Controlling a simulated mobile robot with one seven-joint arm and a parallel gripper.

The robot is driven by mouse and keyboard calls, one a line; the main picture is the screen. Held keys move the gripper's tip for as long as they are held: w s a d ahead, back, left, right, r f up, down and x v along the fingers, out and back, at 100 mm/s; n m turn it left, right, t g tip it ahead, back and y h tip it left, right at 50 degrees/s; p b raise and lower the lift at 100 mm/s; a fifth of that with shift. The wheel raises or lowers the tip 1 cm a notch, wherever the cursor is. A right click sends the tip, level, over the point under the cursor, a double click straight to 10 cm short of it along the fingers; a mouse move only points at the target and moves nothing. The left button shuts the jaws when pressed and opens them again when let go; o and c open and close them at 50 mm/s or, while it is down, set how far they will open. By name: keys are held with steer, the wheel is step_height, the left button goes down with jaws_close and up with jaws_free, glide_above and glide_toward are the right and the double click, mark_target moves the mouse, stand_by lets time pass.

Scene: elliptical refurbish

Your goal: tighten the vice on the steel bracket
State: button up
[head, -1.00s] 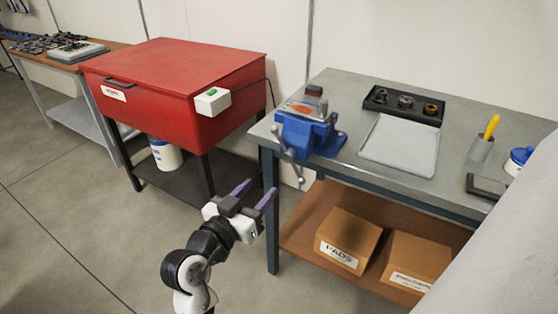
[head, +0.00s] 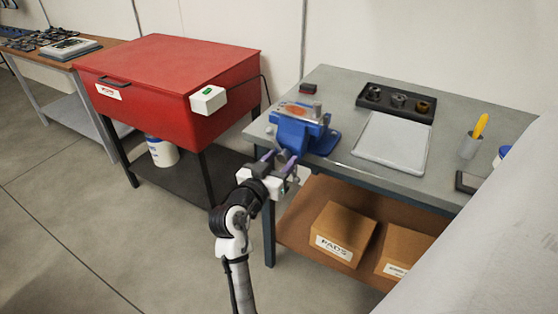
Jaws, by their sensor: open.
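The blue vice (head: 303,134) is mounted at the left front corner of the grey workbench. A flat piece with a rusty orange patch, which looks like the steel bracket (head: 300,112), sits at the top of its jaws. I cannot tell how firmly the jaws grip it. My gripper (head: 280,156) is open, with its two purple-grey fingers pointing at the front of the vice, just below its body. The vice's handle is mostly hidden behind or between the fingers. I cannot tell whether they touch it.
A red cabinet (head: 165,62) stands to the left. Boxes (head: 343,233) sit on the lower shelf.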

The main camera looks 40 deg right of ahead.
jaws_close()
steer(key=shift+w+n, duration=0.1)
steer(key=shift+n, duration=0.9)
steer(key=shift+n+p, duration=0.7)
steer(key=shift+n, duration=0.9)
jaws_free()
